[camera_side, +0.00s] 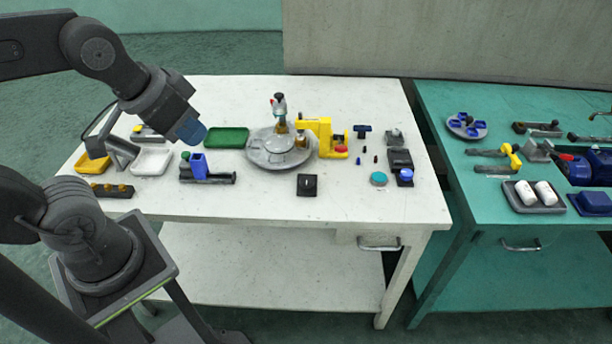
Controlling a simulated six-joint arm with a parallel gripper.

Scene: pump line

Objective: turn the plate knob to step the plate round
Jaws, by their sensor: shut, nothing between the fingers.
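The round grey plate (262,152) lies on the white table near its middle, with small brass-coloured parts and a raised centre on it. Just in front of it sits a black square block (307,185) with a small dark top, which may be the plate knob; its pointer is too small to read. My gripper (190,133) is at the left, shut and empty, with a blue end. It hangs above the table's left part, well left of the plate and apart from the block.
A yellow fixture (320,128) stands at the plate's right. A green tray (227,138), a white tray (151,162) and a blue block on a dark base (198,166) lie at left. A teal disc (379,179) lies at right. The table's front strip is mostly clear.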

